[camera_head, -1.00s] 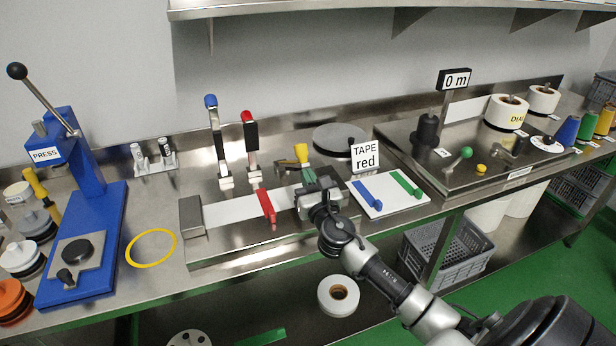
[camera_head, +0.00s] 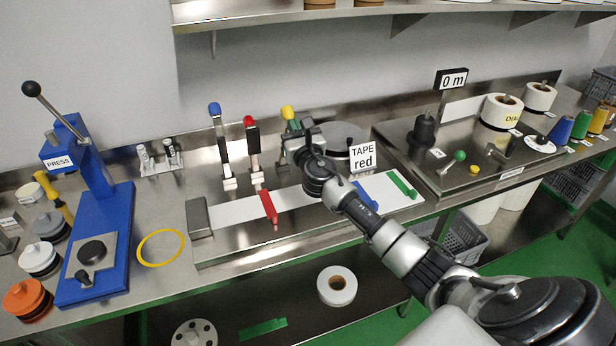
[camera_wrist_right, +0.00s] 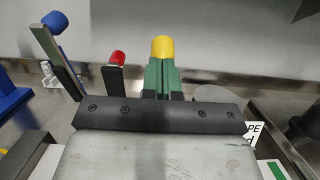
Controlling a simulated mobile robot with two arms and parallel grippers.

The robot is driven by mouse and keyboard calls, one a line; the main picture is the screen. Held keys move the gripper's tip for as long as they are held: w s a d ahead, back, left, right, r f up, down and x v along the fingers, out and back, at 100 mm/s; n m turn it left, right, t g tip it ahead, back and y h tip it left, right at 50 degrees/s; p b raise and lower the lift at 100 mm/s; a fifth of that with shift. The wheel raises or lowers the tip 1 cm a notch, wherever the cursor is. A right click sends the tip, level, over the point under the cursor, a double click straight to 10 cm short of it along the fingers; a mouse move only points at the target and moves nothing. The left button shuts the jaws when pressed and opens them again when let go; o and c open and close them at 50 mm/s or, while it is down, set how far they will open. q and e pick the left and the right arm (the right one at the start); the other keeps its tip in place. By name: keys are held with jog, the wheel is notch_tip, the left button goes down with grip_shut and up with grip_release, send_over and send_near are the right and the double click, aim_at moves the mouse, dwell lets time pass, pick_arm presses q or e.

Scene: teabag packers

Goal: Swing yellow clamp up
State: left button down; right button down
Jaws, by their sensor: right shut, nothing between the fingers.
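The yellow clamp's knob (camera_head: 287,113) stands high beside the raised blue clamp (camera_head: 214,110) and red clamp (camera_head: 249,122), so its lever looks about upright. My right gripper (camera_head: 293,126) is at the yellow clamp, just in front of and below the knob, and hides most of the lever. In the right wrist view the yellow knob (camera_wrist_right: 162,46) shows just past the tips of my green fingers (camera_wrist_right: 161,75), which are together. I cannot tell whether they touch the lever. My left gripper is not in view.
A red clip (camera_head: 267,205) sits on the white strip of the steel fixture. The blue press (camera_head: 98,190) stands left.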

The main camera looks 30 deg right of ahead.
aim_at(287, 110)
jog(key=w+r, duration=0.1)
jog(key=w, duration=0.1)
jog(key=w+d+r, duration=0.1)
jog(key=w, duration=0.1)
jog(key=w+r, duration=0.1)
jog(key=w, duration=0.1)
jog(key=shift+d+b, duration=0.2)
jog(key=shift+b, duration=0.2)
jog(key=shift+d+r, duration=0.1)
jog(key=shift+r, duration=0.25)
